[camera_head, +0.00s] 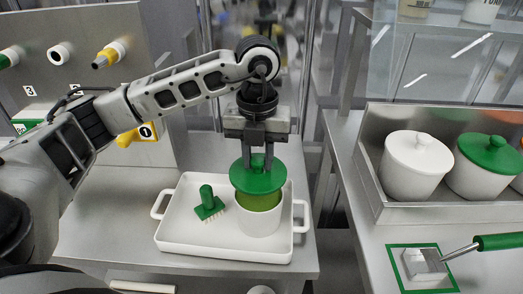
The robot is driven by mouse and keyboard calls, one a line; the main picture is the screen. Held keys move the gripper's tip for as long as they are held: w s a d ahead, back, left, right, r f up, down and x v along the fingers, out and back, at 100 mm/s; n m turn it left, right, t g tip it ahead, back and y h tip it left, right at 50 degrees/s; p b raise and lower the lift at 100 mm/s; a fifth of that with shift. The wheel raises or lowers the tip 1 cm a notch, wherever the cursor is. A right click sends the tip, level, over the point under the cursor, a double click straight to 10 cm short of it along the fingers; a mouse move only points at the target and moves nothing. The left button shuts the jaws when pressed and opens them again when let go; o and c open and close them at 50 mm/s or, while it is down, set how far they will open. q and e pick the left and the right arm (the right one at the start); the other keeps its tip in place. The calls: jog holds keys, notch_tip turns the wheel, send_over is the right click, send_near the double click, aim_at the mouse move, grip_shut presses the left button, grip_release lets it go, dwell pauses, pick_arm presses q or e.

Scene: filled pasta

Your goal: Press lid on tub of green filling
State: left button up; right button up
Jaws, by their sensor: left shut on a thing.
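The green lid (258,183) has a knob on top. My left gripper (257,163) points down and is shut on the lid's knob. The tub (259,220) is white, with green filling (258,201) showing at its top. It stands upright in the right half of a white tray. The lid is over the tub's mouth and looks a little tilted. Green shows between the lid and the tub's white wall, and I cannot tell whether the lid touches the rim. My right gripper is not in view.
The white tray (172,235) with side handles also holds a green stamp-like tool (208,205) left of the tub. On the right counter stand a white lidded pot (415,168) and a green-lidded pot (485,170) in a steel holder. A green-handled scraper (498,241) lies in front.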

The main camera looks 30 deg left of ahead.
aim_at(259, 176)
pick_arm(q)
jog(key=shift+f, duration=0.6)
notch_tip(259, 176, down, 3)
jog(key=b, duration=0.3)
jog(key=shift+f, duration=0.15)
jog(key=shift+f+b, duration=0.35)
jog(key=shift+f, duration=0.1)
jog(key=shift+w, duration=0.1)
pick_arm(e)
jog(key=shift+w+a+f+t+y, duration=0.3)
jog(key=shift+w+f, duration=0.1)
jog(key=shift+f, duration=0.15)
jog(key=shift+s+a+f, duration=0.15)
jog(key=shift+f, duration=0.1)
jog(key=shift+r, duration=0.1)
pick_arm(q)
jog(key=shift+f+b, duration=0.2)
jog(key=shift+b, duration=0.15)
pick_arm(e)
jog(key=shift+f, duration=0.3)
